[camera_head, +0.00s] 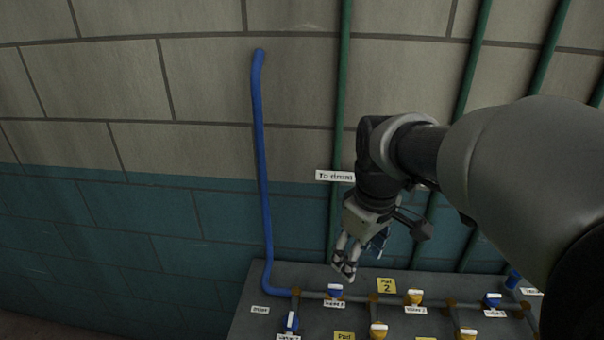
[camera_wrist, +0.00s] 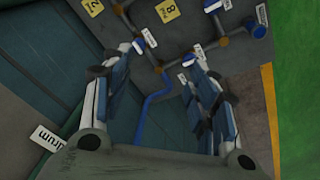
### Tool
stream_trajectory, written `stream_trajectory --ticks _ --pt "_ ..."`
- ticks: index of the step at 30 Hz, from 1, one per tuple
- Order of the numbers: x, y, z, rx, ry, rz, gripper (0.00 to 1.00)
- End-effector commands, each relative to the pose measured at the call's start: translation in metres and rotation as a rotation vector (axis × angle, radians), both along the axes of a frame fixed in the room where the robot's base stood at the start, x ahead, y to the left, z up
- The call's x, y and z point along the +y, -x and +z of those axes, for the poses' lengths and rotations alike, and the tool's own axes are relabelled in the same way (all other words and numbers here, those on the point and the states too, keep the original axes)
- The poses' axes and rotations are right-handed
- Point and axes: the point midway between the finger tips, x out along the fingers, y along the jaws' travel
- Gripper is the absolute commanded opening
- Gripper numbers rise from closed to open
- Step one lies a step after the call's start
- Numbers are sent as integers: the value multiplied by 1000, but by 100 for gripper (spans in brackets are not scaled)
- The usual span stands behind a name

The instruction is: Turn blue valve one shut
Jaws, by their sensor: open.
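My gripper (camera_head: 345,265) points down over the back left of the grey panel, above a blue-handled valve (camera_head: 335,290) and apart from it. In the wrist view my gripper (camera_wrist: 165,58) has its two fingers spread, with nothing held between them. A second blue-handled valve (camera_head: 291,322) is at the panel's front left. A third blue-handled valve (camera_head: 492,299) is toward the right. Small white labels stand by the valves, but I cannot read their numbers surely, so I cannot tell which is valve one.
The grey panel (camera_head: 262,290) also carries yellow-handled valves (camera_head: 413,297) (camera_head: 378,330), brown joints and yellow plates (camera_head: 386,285). A blue pipe (camera_head: 262,160) climbs the wall at left. Green pipes (camera_head: 340,110) rise behind my arm. The wall close behind limits room.

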Motion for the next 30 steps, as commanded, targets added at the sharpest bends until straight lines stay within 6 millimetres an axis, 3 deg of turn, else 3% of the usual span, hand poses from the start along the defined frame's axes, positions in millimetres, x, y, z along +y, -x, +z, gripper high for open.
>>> stream_trajectory --ticks 3,9,15,21,26,30 --pt "-2 -39 -4 54 11 115 54" --pt "-4 -95 -32 129 19 314 54" --pt "-6 -131 -67 186 13 478 54" --pt "-7 -144 -88 211 6 560 54" --pt "-7 -146 -103 216 5 574 54" --pt "-6 -142 -127 220 3 573 54"
